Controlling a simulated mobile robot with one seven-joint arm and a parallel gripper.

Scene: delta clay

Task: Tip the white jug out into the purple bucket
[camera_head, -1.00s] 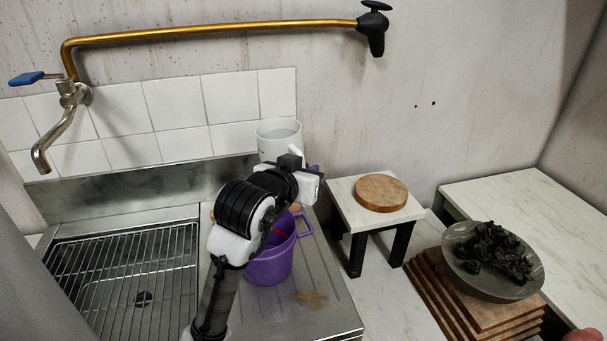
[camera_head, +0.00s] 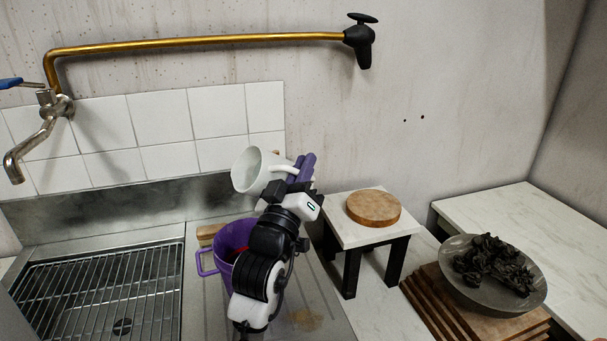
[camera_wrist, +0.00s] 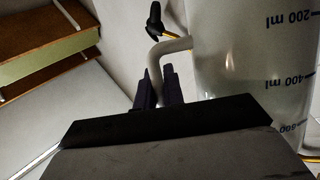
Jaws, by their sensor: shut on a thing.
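The white jug (camera_head: 248,170) is tilted in the air, its open mouth facing left, above the purple bucket (camera_head: 226,262). In the wrist view the jug (camera_wrist: 245,60) shows volume marks and its handle at the left. My gripper (camera_head: 302,168) is shut on the jug's handle, to the right of the jug; its fingers also show in the wrist view (camera_wrist: 160,88). The bucket stands upright on the metal drainboard, partly hidden behind my arm, with something red inside. I cannot tell how much liquid is in the jug or bucket.
A sink with a wire rack (camera_head: 100,295) lies left of the bucket. A small table (camera_head: 345,225) with a round wooden board (camera_head: 373,207) stands to the right. A grey bowl (camera_head: 530,290) of dark pieces sits on stacked boards (camera_head: 425,305). A brass pipe (camera_head: 200,42) runs along the wall.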

